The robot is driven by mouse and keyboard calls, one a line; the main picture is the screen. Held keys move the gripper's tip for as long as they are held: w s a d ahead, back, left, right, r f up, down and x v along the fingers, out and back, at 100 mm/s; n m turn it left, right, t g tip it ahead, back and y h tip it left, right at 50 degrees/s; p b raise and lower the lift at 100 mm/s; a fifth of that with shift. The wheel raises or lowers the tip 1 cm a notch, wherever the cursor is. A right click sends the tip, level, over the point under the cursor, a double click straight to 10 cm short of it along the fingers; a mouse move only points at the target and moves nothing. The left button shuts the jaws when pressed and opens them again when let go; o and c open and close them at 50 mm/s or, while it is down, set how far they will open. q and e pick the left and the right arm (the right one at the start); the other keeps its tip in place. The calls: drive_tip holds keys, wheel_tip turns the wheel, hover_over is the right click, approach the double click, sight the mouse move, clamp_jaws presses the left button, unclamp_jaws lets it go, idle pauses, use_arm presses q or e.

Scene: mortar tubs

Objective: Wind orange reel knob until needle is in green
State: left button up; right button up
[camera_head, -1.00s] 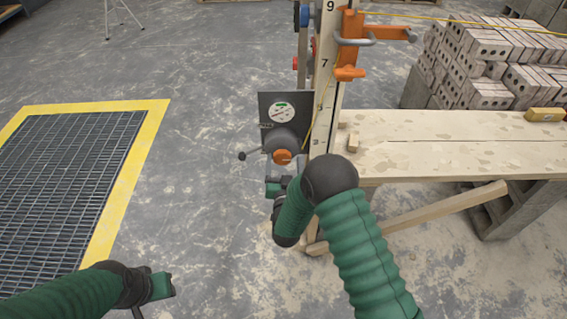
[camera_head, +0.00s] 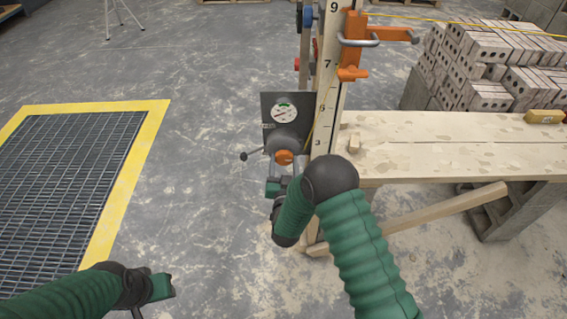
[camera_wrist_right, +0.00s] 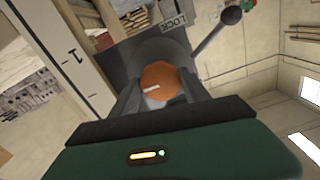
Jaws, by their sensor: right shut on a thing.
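The orange reel knob (camera_head: 284,157) sits low on a dark grey plate (camera_head: 270,103) fixed beside a tall numbered post. It also shows in the right wrist view (camera_wrist_right: 158,82), with a pale mark on its face. My right gripper (camera_wrist_right: 159,94) is shut on the knob, one finger on each side. In the head view my right gripper (camera_head: 281,172) is just below the knob, its fingers partly hidden. Above the knob is a white round dial (camera_head: 284,115) with a green band at its top. The needle is too small to read surely. My left gripper (camera_head: 168,286) hangs empty at lower left; its jaw opening is unclear.
A crank lever with a dark ball (camera_head: 244,157) sticks out left of the plate. The numbered post (camera_head: 326,85) carries an orange clamp (camera_head: 354,45). A plank bench (camera_head: 450,145) stands right, bricks (camera_head: 490,65) behind it. A yellow-edged floor grate (camera_head: 70,190) lies left.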

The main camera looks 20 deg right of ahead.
drive_tip(key=shift+f+m+b, duration=0.1)
drive_tip(key=shift+m+b, duration=0.4)
drive_tip(key=shift+m, duration=0.6)
drive_tip(key=m+b, duration=0.1)
drive_tip(key=m, duration=0.2)
drive_tip(key=shift+m, duration=0.3)
drive_tip(key=m+b, duration=0.2)
drive_tip(key=m, duration=0.3)
drive_tip(key=shift+b, duration=0.35)
drive_tip(key=m+b, duration=0.2)
drive_tip(key=m, duration=0.3)
drive_tip(key=shift+f+m, duration=0.1)
drive_tip(key=shift+m, duration=0.3)
drive_tip(key=shift+m+b, duration=0.8)
drive_tip(key=shift+m, duration=1.8)
drive_tip(key=shift+s, duration=0.1)
drive_tip(key=o, duration=1.4)
